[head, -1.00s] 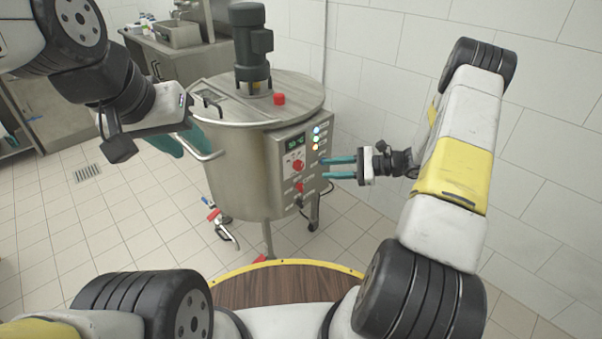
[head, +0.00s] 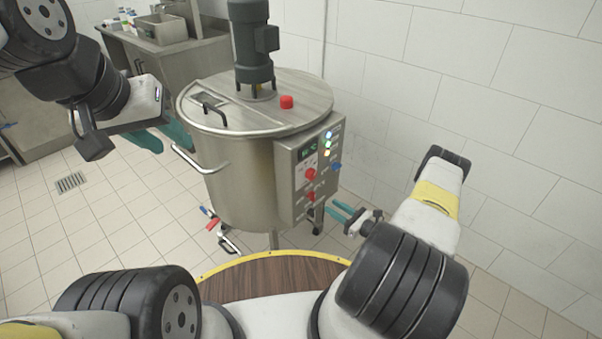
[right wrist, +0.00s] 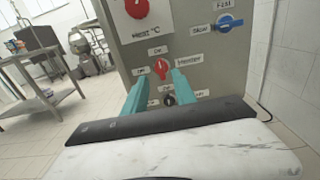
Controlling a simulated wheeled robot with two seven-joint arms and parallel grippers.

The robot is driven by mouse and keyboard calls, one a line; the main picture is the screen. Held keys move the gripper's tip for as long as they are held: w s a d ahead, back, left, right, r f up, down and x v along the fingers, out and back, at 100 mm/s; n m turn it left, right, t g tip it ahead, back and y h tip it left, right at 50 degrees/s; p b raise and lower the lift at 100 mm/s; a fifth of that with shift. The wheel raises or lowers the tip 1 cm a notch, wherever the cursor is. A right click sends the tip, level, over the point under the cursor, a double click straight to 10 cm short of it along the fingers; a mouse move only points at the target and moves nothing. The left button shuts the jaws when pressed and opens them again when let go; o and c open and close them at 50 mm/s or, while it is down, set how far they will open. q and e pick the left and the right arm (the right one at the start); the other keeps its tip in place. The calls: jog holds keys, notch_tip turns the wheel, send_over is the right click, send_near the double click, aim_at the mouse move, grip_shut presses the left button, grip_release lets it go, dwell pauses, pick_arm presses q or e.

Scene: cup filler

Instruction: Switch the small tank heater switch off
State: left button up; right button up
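The small tank (head: 235,165) is a steel drum with a grey control panel (head: 290,185) on its right front. The heater switch (right wrist: 161,68) is a small red knob labelled "Heater" in the right wrist view; in the head view it is probably the lower red knob (head: 311,196). I cannot tell its setting for sure. My right gripper (head: 333,210) is open and empty, low and right of the panel. In the right wrist view its teal fingertips (right wrist: 155,78) lie apart, with the red knob showing between and beyond them.
A larger red knob (right wrist: 137,8) sits above the heater switch, a blue switch (right wrist: 229,22) to its upper right, and a black one (right wrist: 170,100) below. A tank handle (head: 195,160) juts out at the left. The white wall (head: 450,110) stands at the right.

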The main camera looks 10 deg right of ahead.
aim_at(315, 196)
jog(key=x, duration=0.8)
jog(key=shift+f, duration=0.1)
grip_shut()
